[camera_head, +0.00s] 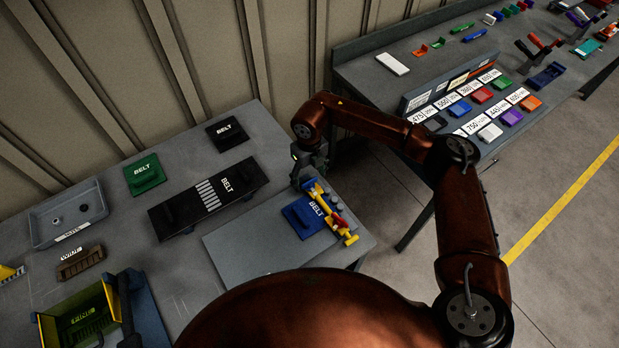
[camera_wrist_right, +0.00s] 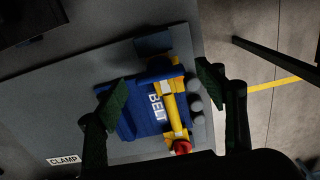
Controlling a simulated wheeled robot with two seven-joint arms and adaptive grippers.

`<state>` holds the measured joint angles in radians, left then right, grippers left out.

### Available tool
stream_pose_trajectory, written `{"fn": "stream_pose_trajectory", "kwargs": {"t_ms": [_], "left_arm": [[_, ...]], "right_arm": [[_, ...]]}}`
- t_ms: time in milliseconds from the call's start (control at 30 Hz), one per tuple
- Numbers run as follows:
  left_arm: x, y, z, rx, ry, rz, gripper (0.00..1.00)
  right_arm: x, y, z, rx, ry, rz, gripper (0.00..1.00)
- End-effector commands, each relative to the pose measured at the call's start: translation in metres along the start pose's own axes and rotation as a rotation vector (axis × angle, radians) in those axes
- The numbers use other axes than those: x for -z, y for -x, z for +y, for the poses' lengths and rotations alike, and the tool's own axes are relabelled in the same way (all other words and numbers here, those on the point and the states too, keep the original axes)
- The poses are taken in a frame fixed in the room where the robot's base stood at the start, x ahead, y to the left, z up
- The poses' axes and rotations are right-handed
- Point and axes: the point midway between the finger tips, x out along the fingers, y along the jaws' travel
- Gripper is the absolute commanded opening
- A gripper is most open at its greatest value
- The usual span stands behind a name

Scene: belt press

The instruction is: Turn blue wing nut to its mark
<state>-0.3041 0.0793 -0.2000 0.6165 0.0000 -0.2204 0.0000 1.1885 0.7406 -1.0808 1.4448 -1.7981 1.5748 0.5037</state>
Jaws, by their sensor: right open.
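A yellow clamp (camera_head: 336,219) lies along the right side of a blue block marked BELT (camera_head: 299,220). A small blue part, apparently the blue wing nut (camera_head: 311,183), sits at the clamp's far end; a red part (camera_head: 338,222) is farther along it. My right gripper (camera_head: 310,170) is just above the far end. In the right wrist view, its open fingers (camera_wrist_right: 160,88) stand on either side of the block (camera_wrist_right: 140,110) and yellow clamp (camera_wrist_right: 173,105), with nothing visibly gripped. The wing nut's mark cannot be made out. My left gripper is out of view.
The block lies on a grey plate (camera_head: 239,251) at the table's right end. A black BELT press (camera_head: 180,212), a green block (camera_head: 144,174) and a grey tray (camera_head: 88,209) stand to the left. A second table (camera_head: 390,91) with coloured blocks is at the back right.

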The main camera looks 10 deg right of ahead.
Motion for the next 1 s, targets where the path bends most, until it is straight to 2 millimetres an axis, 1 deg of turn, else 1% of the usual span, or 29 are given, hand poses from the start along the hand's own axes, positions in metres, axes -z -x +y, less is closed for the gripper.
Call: {"fn": "stream_pose_trajectory", "kwargs": {"t_ms": [100,367,467,1000], "left_arm": [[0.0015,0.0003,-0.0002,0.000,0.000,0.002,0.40],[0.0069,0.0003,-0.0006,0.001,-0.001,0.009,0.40],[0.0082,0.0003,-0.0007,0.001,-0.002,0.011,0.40],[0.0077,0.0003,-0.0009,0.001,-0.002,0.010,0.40]], "right_arm": [[0.0006,-0.0073,0.0001,-0.002,0.000,0.000,0.64],[0.0008,-0.0088,-0.0005,-0.001,-0.001,-0.001,0.64],[0.0009,-0.0087,-0.0006,-0.001,-0.001,-0.001,0.59],[0.0009,-0.0085,-0.0006,-0.002,-0.001,-0.001,0.22]]}}
